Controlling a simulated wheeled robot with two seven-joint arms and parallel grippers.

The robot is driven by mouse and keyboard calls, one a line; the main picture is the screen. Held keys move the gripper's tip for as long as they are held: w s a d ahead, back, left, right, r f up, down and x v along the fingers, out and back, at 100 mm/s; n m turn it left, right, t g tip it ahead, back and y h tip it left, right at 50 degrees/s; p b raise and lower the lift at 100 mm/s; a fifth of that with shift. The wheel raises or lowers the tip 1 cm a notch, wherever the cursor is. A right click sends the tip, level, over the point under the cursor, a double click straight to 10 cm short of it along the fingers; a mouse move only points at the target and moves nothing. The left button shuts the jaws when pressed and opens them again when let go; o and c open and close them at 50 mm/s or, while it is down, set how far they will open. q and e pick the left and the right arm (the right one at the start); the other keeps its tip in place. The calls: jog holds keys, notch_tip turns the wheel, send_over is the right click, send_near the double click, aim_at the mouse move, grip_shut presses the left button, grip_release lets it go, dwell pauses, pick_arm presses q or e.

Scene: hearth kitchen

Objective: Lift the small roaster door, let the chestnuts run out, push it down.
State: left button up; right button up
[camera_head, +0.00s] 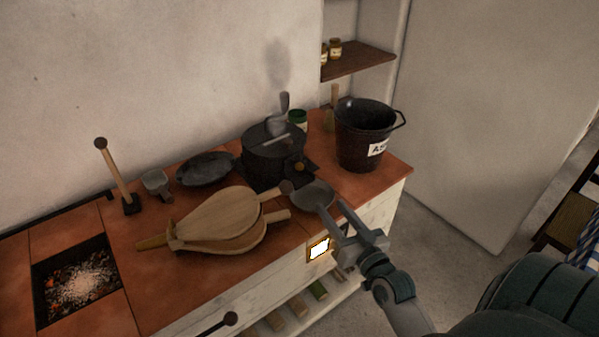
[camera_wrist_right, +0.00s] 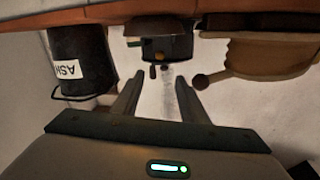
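The dark drum roaster (camera_head: 272,160) stands on the red-tiled counter, with a crank on top and smoke above it. A small brownish spot shows on its front, perhaps the small door; whether it is up or down I cannot tell. The roaster shows upside down in the right wrist view (camera_wrist_right: 168,46). A grey metal dish (camera_head: 313,193) sits in front of it near the counter edge. No chestnuts can be made out. My right gripper (camera_head: 333,208) is open and empty, in front of the dish and short of the roaster. My left gripper is out of view.
Wooden bellows (camera_head: 222,222) lie left of the dish. A black ash bucket (camera_head: 362,150) stands to the right. A green-lidded jar (camera_head: 298,121) is behind the roaster. An ember pit (camera_head: 40,300) is at far left.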

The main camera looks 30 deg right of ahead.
jog(key=p, duration=0.2)
send_near(302, 169)
jog(key=w, duration=0.7)
jog(key=shift+w+d, duration=0.1)
jog(key=shift+d, duration=0.3)
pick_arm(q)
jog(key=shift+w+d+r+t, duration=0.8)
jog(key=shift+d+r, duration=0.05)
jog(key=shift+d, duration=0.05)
pick_arm(e)
jog(key=shift+w, duration=0.65)
grip_shut()
